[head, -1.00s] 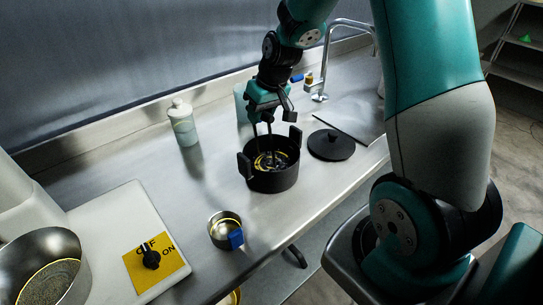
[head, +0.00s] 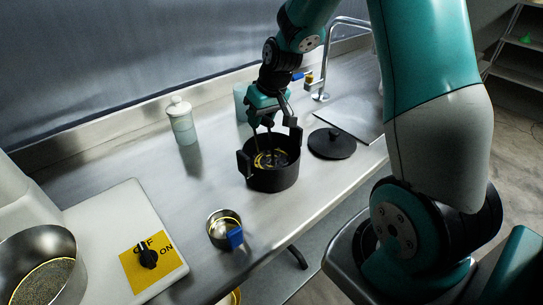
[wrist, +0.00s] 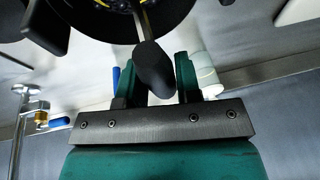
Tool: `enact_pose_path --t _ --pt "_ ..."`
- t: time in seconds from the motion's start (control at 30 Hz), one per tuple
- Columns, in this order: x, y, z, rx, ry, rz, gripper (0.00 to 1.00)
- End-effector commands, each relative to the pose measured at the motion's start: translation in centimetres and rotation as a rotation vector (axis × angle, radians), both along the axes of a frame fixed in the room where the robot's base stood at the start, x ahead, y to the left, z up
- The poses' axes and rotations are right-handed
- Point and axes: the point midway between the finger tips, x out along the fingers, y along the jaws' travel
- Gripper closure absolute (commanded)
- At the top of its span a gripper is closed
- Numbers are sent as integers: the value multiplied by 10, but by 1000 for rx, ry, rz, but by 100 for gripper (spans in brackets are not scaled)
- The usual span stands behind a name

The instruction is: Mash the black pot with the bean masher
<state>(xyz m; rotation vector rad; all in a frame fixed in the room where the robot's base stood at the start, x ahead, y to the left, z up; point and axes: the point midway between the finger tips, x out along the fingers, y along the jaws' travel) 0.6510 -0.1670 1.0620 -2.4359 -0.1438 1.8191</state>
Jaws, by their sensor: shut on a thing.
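The black pot (head: 272,178) stands on the steel counter with its lid off, and its rim also shows at the top of the wrist view (wrist: 60,22). My gripper (head: 265,112) is above the pot, pointing down. In the wrist view my gripper (wrist: 160,75) is shut on the dark handle of the bean masher (wrist: 152,68). The masher's shaft runs down into the pot. Its head is inside the pot, partly hidden by the rim, among yellowish rings. I cannot tell whether it touches the bottom.
The black lid (head: 332,144) lies on the counter right of the pot. A small metal cup with a blue handle (head: 224,228) stands in front. A white jar (head: 181,120) and a tap (head: 326,75) are behind. A yellow knob panel (head: 150,262) and steel pan (head: 42,268) are at left.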

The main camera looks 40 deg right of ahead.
Motion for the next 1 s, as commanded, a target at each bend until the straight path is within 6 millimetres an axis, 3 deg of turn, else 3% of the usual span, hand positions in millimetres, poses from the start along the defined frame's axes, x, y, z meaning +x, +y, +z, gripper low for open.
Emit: enact_pose_path --t 0.27,0.6,1.0 --pt "0 0 1 0 0 0 100" --pt "0 0 23 0 0 0 100" --pt "0 0 22 0 0 0 100"
